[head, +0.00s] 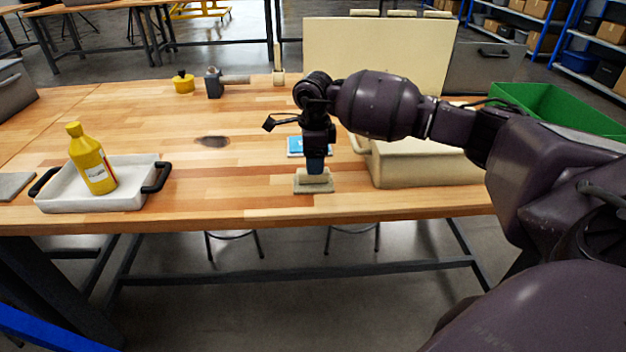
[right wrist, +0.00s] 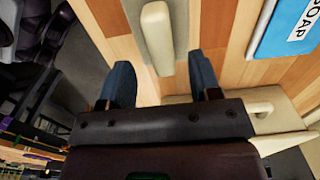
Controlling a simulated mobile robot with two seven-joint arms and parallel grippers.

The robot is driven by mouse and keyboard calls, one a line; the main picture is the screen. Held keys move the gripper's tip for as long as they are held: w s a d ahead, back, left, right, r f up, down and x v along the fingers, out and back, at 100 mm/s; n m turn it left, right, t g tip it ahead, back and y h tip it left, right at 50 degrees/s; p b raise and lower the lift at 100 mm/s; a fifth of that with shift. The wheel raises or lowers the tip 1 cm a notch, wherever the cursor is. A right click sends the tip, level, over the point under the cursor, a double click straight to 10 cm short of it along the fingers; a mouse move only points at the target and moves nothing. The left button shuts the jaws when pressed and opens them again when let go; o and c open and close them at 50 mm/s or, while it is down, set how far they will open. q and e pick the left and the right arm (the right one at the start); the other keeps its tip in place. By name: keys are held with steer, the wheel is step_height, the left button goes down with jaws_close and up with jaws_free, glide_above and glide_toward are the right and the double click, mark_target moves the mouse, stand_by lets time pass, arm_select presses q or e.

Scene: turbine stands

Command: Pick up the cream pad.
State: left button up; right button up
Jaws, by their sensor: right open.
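The cream pad (head: 313,187) lies on the wooden table near its front edge, a flat greyish-cream slab with a raised bar handle on top. In the right wrist view the pad's pale handle (right wrist: 157,36) points toward the gap between the fingers. My right gripper (head: 315,166) is above the pad, pointing down, and hides part of it in the head view. In the wrist view its two blue fingertips (right wrist: 162,78) are apart, one on each side of the handle's line, with nothing held between them. My left gripper is not in view.
A blue-and-white soap packet (head: 296,146) lies just behind the pad. A cream bin (head: 420,168) stands close to its right. A white tray (head: 110,202) with a yellow bottle (head: 91,162) is at the left. The table between tray and pad is clear.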

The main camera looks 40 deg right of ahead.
steer(key=shift+w+f, duration=0.1)
steer(key=shift+f, duration=2.3)
steer(key=c, duration=1)
steer(key=shift+r, duration=0.15)
step_height(320, 180, up, 20)
steer(key=shift+f+p, duration=0.1)
steer(key=shift+p, duration=0.25)
